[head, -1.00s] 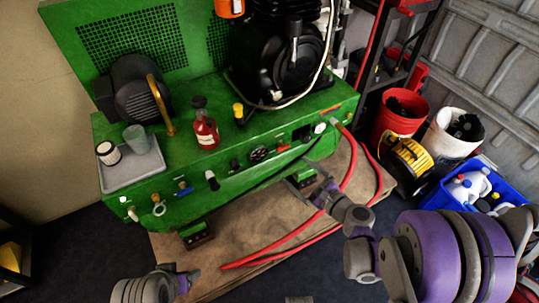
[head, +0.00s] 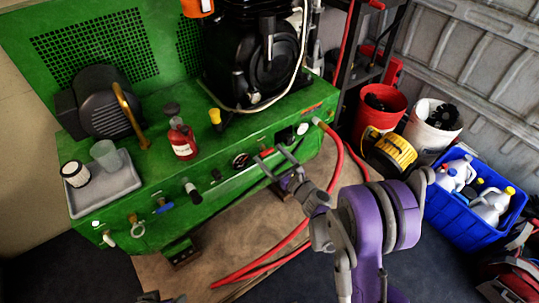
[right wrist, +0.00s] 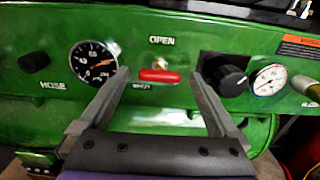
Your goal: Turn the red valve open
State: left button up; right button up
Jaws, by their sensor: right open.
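The red valve handle (right wrist: 160,76) lies level on the green front panel, under the word OPEN, in the right wrist view. It shows small in the head view (head: 267,152). My right gripper (head: 272,154) is open in front of the panel. In the right wrist view its two fingers (right wrist: 158,85) reach toward the panel, one on each side of the handle, with space between. I cannot tell how far the tips are from the panel. Only a small sliver of my left arm shows at the bottom edge of the head view.
A round gauge (right wrist: 93,61) is left of the handle; a black knob (right wrist: 231,77) and a white gauge (right wrist: 270,79) are right of it. Red hoses (head: 262,262) run over the wooden board below. A red bottle (head: 182,139) and grey tray (head: 118,189) stand on the machine.

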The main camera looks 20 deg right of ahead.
jog(key=shift+w+a, duration=0.2)
jog(key=shift+w, duration=0.25)
jog(key=c, duration=1.4)
jog(key=shift+o, duration=0.2)
